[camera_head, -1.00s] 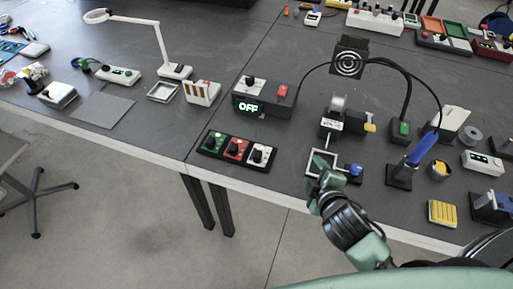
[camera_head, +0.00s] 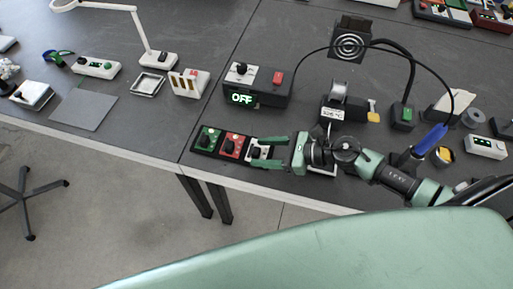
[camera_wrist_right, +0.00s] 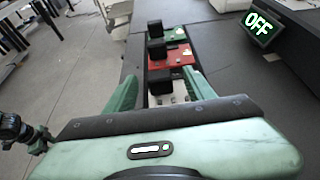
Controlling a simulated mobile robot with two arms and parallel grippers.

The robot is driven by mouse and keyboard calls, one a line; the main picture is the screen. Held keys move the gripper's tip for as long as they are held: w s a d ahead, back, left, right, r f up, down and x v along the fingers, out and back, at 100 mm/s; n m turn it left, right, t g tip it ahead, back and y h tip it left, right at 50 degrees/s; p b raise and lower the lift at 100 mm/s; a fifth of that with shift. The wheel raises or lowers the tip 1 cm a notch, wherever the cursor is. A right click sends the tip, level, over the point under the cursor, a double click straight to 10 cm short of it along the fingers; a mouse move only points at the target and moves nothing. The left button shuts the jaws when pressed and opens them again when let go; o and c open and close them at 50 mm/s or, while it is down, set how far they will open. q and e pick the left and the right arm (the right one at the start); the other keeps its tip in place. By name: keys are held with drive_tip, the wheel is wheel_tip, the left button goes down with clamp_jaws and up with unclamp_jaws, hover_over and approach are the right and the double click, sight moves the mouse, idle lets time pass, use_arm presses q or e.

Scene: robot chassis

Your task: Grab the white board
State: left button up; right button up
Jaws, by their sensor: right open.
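The white board (camera_head: 263,150) with a black knob sits at the right end of a black tray, beside a red board (camera_head: 232,146) and a green board (camera_head: 207,139). My right gripper (camera_head: 252,152) is open, with one finger on each side of the white board. In the right wrist view the white board (camera_wrist_right: 181,92) lies between the two green fingers, below the red board (camera_wrist_right: 176,54). I cannot tell whether the fingers touch it. My left gripper is not in view.
A box with a lit OFF display (camera_head: 242,98) stands behind the tray. A small device with a spool (camera_head: 337,92) and a blue-handled tool (camera_head: 431,138) stand right, near my right arm. The tray is close to the table's front edge.

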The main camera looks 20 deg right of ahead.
sight(247, 154)
drive_tip(key=x, duration=0.1)
drive_tip(key=p+x, duration=0.1)
drive_tip(key=x, duration=0.2)
drive_tip(key=shift+w+a+r+p, duration=0.2)
drive_tip(key=shift+w+a+p, duration=0.05)
drive_tip(key=shift+a+p, duration=0.15)
drive_tip(key=shift+w+a+f, duration=0.1)
drive_tip(key=shift+a+f, duration=0.05)
drive_tip(key=shift+f, duration=0.05)
clamp_jaws()
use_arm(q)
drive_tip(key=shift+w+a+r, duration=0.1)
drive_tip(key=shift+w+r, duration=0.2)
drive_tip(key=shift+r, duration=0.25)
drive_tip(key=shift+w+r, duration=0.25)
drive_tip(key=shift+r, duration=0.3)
use_arm(e)
drive_tip(key=shift+r, duration=0.1)
